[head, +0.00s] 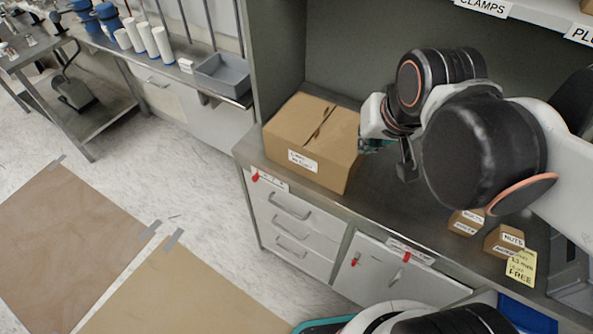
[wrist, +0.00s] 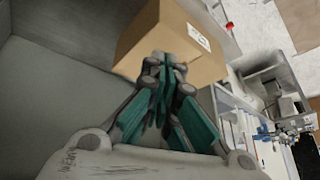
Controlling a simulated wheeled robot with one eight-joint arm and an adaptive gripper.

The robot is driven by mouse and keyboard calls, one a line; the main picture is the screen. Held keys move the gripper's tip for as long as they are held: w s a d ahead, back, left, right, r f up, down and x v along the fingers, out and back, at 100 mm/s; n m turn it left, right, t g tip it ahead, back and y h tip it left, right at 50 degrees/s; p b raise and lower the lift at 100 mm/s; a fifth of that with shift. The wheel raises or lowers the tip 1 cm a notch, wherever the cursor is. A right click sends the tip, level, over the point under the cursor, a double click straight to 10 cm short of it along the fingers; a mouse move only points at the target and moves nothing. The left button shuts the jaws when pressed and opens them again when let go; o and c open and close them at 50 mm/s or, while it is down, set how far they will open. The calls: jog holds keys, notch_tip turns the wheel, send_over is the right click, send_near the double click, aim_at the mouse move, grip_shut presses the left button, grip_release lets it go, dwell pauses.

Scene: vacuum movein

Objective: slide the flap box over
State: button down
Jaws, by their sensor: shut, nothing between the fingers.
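The flap box (head: 312,140) is a brown cardboard box with a white label on its front. It stands upright at the left end of the dark bench top, its top flaps nearly closed with a dark gap between them. My gripper (head: 372,146) is at the box's right side, partly hidden behind my own arm in the head view. In the wrist view the box (wrist: 165,38) is just ahead of the teal fingertips (wrist: 166,68), which are shut with nothing between them. They look very close to the box's side; I cannot tell whether they touch it.
The bench top (head: 345,205) is clear right of the box, as far as two small labelled cartons (head: 505,241) and a yellow note (head: 521,269). A cabinet side wall (head: 276,60) rises behind the box at left. A grey bin (head: 222,75) stands on the neighbouring bench.

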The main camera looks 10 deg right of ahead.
jog(key=w+a+f+m+g+p, duration=0.1)
jog(key=w+a+f+m+g, duration=0.1)
jog(key=w+a+m, duration=0.3)
jog(key=m+g+p, duration=0.1)
jog(key=g, duration=0.1)
send_over(322, 171)
jog(key=w+a, duration=0.1)
jog(key=a, duration=0.2)
notch_tip(322, 171, down, 5)
jog(key=s+a+f+g+b, duration=0.1)
jog(key=s+a+f+g, duration=0.1)
jog(key=a+f, duration=0.4)
jog(key=f+b, duration=0.1)
jog(key=f, duration=0.2)
jog(key=w+d+f+b, duration=0.1)
jog(key=f+b, duration=0.1)
jog(key=f, duration=0.2)
jog(key=w+d+f+b, duration=0.1)
jog(key=f, duration=0.2)
jog(key=shift+f+b, duration=0.15)
jog(key=shift+b, duration=0.2)
jog(key=shift+w+d, duration=0.2)
jog(key=shift+w, duration=0.1)
